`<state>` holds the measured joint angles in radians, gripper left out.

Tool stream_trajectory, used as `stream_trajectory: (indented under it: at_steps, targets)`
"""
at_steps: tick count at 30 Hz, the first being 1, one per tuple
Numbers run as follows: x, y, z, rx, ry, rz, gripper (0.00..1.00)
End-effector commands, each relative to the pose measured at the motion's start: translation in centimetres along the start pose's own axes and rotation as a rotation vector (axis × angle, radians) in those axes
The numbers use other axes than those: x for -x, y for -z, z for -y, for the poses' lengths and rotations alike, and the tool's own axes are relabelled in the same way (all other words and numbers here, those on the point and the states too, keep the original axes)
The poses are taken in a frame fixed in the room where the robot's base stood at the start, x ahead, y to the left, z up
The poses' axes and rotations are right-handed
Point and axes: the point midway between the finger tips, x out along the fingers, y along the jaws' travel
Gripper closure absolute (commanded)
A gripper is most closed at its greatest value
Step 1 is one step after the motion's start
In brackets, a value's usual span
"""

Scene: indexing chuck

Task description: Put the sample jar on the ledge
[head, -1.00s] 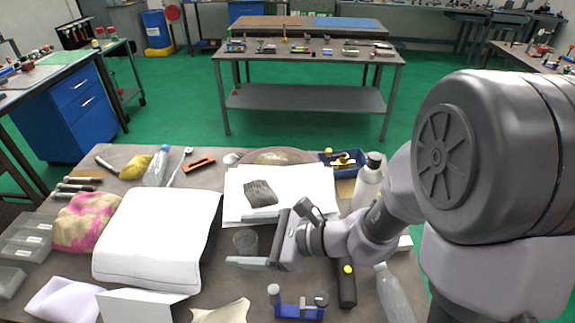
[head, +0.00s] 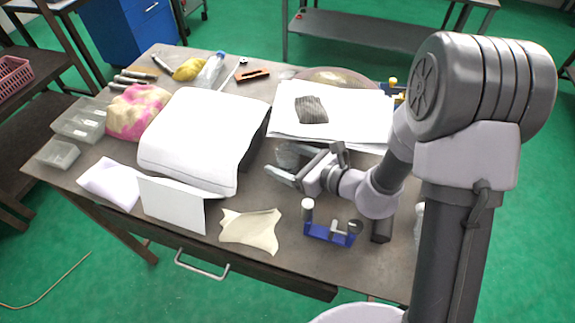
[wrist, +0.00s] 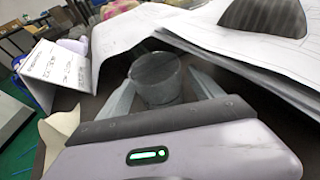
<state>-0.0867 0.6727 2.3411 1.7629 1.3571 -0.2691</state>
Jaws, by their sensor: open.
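A small grey see-through cup-like jar, which I take for the sample jar (wrist: 157,78), stands on the table between the fingers of my gripper (wrist: 155,85) in the wrist view. The two fingers are apart, one on each side of it; I cannot tell if either touches it. In the head view, my gripper (head: 280,163) reaches left around the jar (head: 289,154), which is partly hidden by the fingers. I cannot make out which surface is the ledge.
A large white draped block (head: 195,130) stands left of the jar. White sheets (head: 350,118) with a dark patch (head: 311,109) lie behind it. A folded white card (head: 172,205), a beige cloth (head: 250,230) and a blue fixture (head: 330,234) are at the front.

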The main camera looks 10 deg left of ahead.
Motion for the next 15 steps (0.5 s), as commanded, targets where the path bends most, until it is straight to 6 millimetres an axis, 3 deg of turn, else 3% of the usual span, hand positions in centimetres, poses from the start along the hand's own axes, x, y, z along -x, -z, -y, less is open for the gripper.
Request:
stream_trajectory:
  at_steps: [5,15]
  targets:
    - [-0.01,-0.07,0.03,0.000,0.001,0.000,0.24]
    - [0.02,-0.06,0.02,0.000,0.000,0.000,0.91]
